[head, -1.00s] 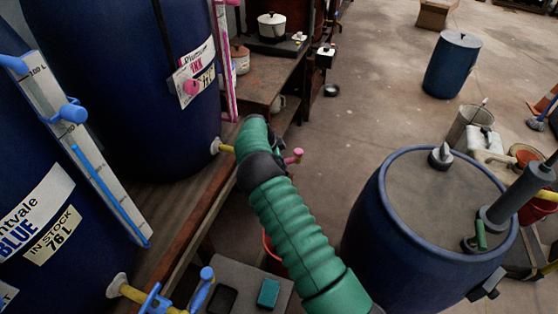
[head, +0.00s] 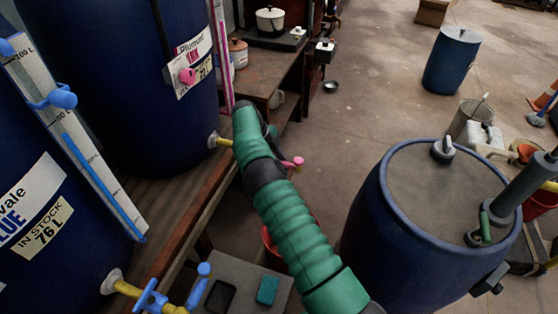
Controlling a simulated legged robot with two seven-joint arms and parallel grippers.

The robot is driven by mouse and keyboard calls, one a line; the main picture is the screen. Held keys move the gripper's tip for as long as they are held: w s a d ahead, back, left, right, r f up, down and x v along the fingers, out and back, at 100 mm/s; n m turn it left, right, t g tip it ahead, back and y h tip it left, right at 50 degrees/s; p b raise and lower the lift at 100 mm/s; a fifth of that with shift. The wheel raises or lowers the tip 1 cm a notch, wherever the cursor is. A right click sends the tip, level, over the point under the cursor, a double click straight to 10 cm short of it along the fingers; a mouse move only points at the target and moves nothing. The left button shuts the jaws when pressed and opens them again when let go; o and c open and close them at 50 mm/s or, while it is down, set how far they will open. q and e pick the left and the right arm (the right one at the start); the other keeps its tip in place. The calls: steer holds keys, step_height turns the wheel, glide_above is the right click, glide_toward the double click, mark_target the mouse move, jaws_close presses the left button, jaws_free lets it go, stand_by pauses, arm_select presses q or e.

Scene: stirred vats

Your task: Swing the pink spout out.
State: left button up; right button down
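The pink vat is the dark blue drum (head: 120,80) at the upper left, with a pink-lettered label (head: 188,60). Its yellow pipe (head: 224,143) comes out low on the right side and passes behind my green-sleeved arm (head: 295,235). A pink handle (head: 292,163) shows just to the right of the arm, apparently on the same spout. The spout's middle and mouth are hidden. The arm, which I take as my right, reaches from the bottom middle up to this spout. Its fingers cannot be made out, nor whether they touch the spout. My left gripper is not in view.
The blue-labelled vat (head: 45,190) stands nearer at left, with a blue-handled spout (head: 155,298) on a yellow pipe. A large lidded blue barrel (head: 400,250) stands right of my arm. A red bucket (head: 268,248) is partly hidden behind it. Open floor lies beyond.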

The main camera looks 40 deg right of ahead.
stand_by(0.4)
steer(key=c, duration=1.2)
jaws_free()
steer(key=shift+f, duration=0.1)
